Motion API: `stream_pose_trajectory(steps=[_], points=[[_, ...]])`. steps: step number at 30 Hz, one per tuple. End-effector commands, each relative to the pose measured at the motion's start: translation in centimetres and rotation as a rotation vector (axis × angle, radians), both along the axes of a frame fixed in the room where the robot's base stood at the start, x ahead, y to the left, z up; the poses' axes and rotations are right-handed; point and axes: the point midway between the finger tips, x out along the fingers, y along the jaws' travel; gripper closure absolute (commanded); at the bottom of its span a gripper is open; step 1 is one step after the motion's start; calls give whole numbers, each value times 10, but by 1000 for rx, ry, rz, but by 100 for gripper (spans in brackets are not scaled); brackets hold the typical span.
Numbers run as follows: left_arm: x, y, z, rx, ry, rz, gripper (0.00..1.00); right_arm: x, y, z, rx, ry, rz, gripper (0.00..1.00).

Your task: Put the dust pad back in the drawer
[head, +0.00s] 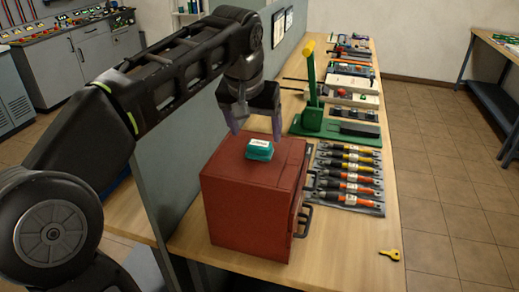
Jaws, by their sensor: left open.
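A small teal pad with a white label, which looks like the dust pad (259,149), lies on top of the red drawer cabinet (247,203). The cabinet stands on the near part of the wooden bench, with dark handles (303,222) on its right side. Its drawers look shut, though that face is seen at a steep angle. My left gripper (255,136) is open just above the cabinet, with its fingers pointing down and the pad a little below and between them. My right gripper is not in view.
A row of orange and yellow handled tools (349,177) lies right of the cabinet. Behind it stands a green press with a yellow handle (313,112). A yellow key (389,255) lies near the bench's right edge. A grey partition (170,150) runs along the left.

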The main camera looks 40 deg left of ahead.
Motion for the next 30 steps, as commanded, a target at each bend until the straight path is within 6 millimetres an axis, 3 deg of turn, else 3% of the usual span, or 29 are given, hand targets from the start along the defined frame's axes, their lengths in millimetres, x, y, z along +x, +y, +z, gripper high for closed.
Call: stream_pose_trajectory(steps=[12,30], points=[[21,6,-44,0,2,0,24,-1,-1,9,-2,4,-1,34],[22,6,-45,0,1,0,24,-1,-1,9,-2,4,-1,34]])
